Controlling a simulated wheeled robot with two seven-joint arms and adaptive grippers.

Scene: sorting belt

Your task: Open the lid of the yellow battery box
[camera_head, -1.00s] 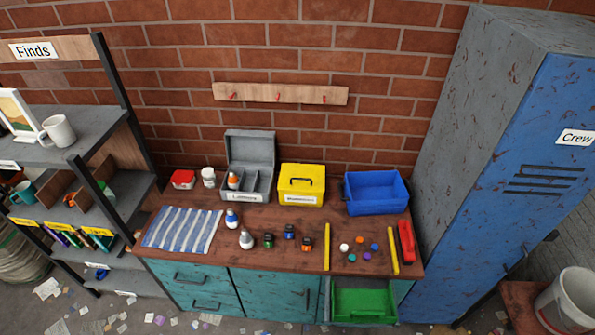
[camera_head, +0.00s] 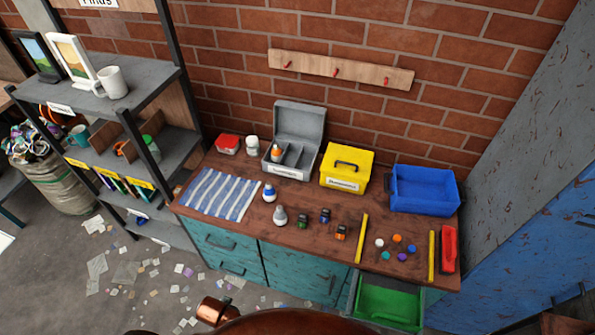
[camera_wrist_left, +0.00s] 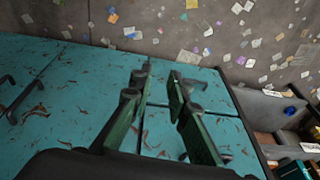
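The yellow battery box (camera_head: 336,180) stands on the wooden bench top, between the open grey box and the blue bin. Its yellow lid (camera_head: 357,158) is shut, with a dark handle on top and a white label on the front. The label is too small to read. My left gripper (camera_wrist_left: 161,72) shows in the left wrist view with its two fingers apart and nothing between them. It is over the teal cabinet fronts, away from the box, which that view does not show. My right gripper is not in view.
The grey box (camera_head: 300,119) with raised lid stands left of the yellow box, the blue bin (camera_head: 424,203) right. A green drawer (camera_head: 388,305) sticks out below the bench. A shelf (camera_head: 148,85) stands at left.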

